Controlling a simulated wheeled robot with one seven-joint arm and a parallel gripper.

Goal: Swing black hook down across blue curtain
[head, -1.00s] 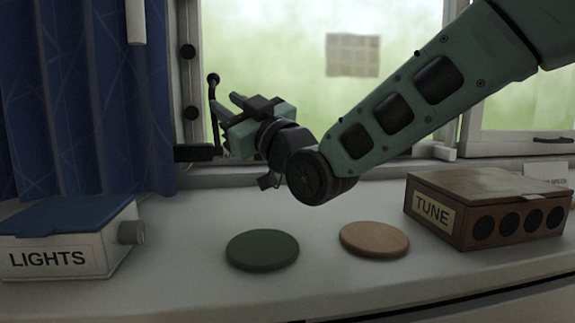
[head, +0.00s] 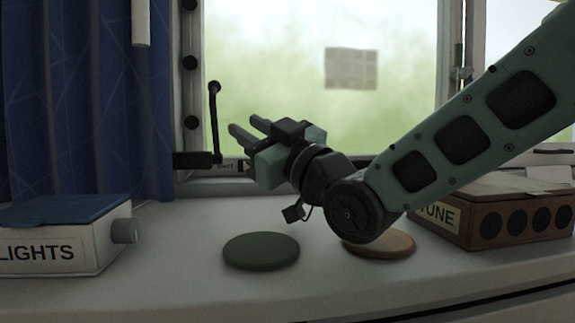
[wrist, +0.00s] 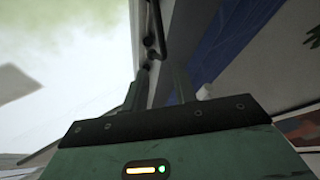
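The black hook (head: 214,125) stands upright at the left side of the window frame, with a knob at its top and a black block at its foot. The blue curtain (head: 85,100) hangs to the left of it. My gripper (head: 243,124) is to the right of the hook, apart from it in the head view, with its two fingers spread and pointing up-left. In the wrist view, the hook (wrist: 157,30) shows beyond the open, empty fingers, and the blue curtain (wrist: 235,40) is to the right.
On the sill are a LIGHTS box (head: 65,240) at left, a green disc (head: 261,251), an orange disc (head: 390,248) partly behind my arm, and a brown TUNE box (head: 500,215) at right. A white rod (head: 140,22) hangs before the curtain. A small label sits by the hook's foot.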

